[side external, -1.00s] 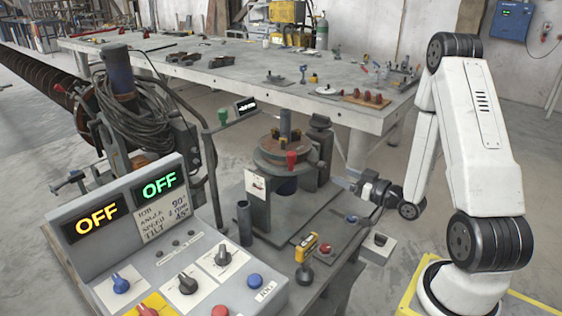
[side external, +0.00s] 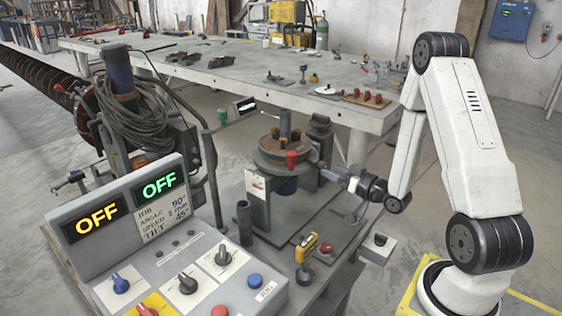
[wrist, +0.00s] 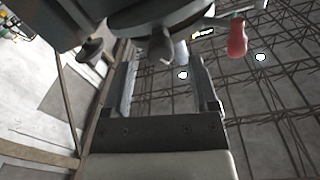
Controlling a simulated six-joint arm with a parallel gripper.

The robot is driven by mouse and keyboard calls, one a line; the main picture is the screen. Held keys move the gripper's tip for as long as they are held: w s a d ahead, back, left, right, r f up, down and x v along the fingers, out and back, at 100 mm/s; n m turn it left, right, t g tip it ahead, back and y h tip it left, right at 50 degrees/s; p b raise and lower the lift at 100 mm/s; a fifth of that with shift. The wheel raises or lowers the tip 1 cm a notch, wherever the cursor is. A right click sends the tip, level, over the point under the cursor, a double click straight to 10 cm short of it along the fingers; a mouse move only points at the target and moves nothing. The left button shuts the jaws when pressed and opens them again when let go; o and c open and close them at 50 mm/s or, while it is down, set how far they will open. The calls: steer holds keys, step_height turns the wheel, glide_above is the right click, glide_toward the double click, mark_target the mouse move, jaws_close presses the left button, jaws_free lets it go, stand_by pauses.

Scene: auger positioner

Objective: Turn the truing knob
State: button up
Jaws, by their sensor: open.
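My gripper (side external: 326,173) is open and points left at the round turntable (side external: 284,152) of the positioner. In the wrist view its two fingers (wrist: 160,66) stand apart with nothing held between them. A small grey knob (wrist: 162,46) under the turntable's rim lies ahead, between the fingertips in the picture. I see no contact with it. I take it for the truing knob, but no label shows. In the side view I cannot make this knob out beside the gripper.
A red-handled crank (wrist: 237,38) hangs right of the fingers; its red grip (side external: 291,159) also shows in the side view. A dark knob (wrist: 90,50) is to the left. The control panel (side external: 160,240) stands in front, with OFF displays. A yellow tool (side external: 306,247) stands below.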

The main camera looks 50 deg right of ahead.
mark_target(323, 167)
steer(key=shift+w, duration=2)
jaws_close()
